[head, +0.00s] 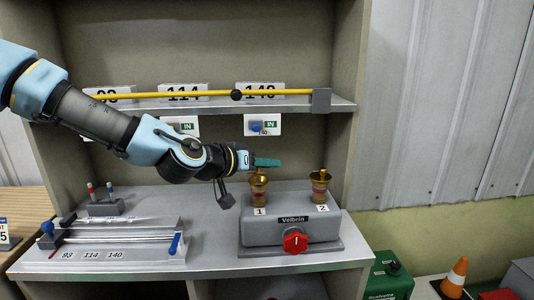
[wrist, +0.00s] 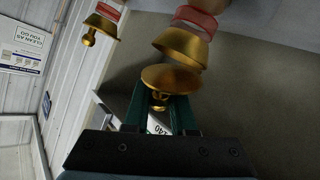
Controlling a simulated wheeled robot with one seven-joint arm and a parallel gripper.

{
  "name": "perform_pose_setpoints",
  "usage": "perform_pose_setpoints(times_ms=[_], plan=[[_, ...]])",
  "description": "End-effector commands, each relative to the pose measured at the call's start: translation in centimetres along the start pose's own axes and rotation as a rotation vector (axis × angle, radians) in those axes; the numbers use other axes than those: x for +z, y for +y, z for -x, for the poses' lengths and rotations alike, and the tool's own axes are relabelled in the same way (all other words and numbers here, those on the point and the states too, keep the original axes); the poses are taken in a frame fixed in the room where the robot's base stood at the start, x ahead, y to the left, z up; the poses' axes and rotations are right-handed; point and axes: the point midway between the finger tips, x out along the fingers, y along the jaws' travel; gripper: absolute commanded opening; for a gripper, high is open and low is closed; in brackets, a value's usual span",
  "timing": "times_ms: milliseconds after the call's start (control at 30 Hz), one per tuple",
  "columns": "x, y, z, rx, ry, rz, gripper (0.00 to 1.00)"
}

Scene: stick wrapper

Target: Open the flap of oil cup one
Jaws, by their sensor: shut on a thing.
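Oil cup one (head: 259,193) is a brass and red cup on the grey Velbrin machine (head: 280,233), at the label 1. It also shows at the top of the wrist view (wrist: 181,46). Its round brass flap (wrist: 170,78) stands tilted at the cup's rim, with a dark gap between them on one side. My gripper (head: 277,162) is above cup one, its teal fingers lying roughly level. In the wrist view my gripper (wrist: 160,103) is shut on the small knob of the flap. The knob is partly hidden by the fingers.
Oil cup two (head: 320,190) stands to the right, with its brass lid on. A red knob (head: 295,242) is on the machine's front. A shelf (head: 220,107) with a yellow rod (head: 190,94) runs above my arm. A rail fixture (head: 115,243) lies at the left.

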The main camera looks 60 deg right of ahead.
Motion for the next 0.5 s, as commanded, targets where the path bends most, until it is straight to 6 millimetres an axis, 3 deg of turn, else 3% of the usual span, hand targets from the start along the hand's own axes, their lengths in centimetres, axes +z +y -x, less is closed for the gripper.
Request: perform_pose_setpoints(times_ms=[33,500], plan=[[-0.72,0.09,0.12,-0.002,-0.028,0.027,0.0],[-0.73,-0.55,-0.6,0.001,-0.242,0.241,0.0]])
